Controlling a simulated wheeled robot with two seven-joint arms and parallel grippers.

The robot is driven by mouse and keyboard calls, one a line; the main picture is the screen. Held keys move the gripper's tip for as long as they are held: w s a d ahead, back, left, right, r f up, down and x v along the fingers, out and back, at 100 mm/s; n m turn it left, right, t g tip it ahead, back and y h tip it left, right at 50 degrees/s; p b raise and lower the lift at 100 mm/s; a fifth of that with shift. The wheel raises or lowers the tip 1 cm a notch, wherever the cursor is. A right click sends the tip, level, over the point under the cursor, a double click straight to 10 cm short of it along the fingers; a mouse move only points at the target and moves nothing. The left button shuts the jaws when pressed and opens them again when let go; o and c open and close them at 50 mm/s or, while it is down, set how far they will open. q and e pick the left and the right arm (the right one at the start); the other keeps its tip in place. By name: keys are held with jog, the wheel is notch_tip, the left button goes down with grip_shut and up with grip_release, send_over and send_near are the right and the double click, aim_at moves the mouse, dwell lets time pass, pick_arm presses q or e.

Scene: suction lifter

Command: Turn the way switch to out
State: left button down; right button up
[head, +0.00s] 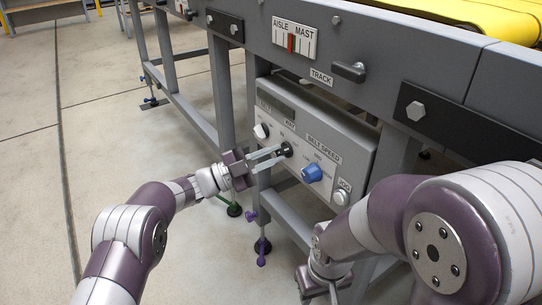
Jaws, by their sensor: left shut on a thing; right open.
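The way switch (287,149) is a small black knob on the grey control panel (357,143), below a small label that seems to read WAY. Small position marks sit above it, too small to read surely. My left gripper (280,154) reaches in from the left and is shut on the knob, its fingers at either side of it. The fingers partly cover the knob, and I cannot tell which mark it points at. My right gripper (325,290) is open and empty, low at the bottom centre, apart from the panel.
On the panel, a blue belt speed knob (312,172) sits close to the right, with a white jog button (341,198) beyond. A white button (261,131) is to the left. Above are a track handle (348,72) and an AISLE/MAST indicator (295,39). Floor at left is clear.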

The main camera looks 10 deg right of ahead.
pick_arm(q)
jog(key=c, duration=1.1)
grip_release()
jog(key=shift+a, duration=0.15)
jog(key=p+v, duration=0.5)
jog(key=v, duration=0.7)
jog(key=shift+a+f+p, duration=0.15)
jog(key=shift+f+p, duration=0.05)
jog(key=shift+p, duration=0.1)
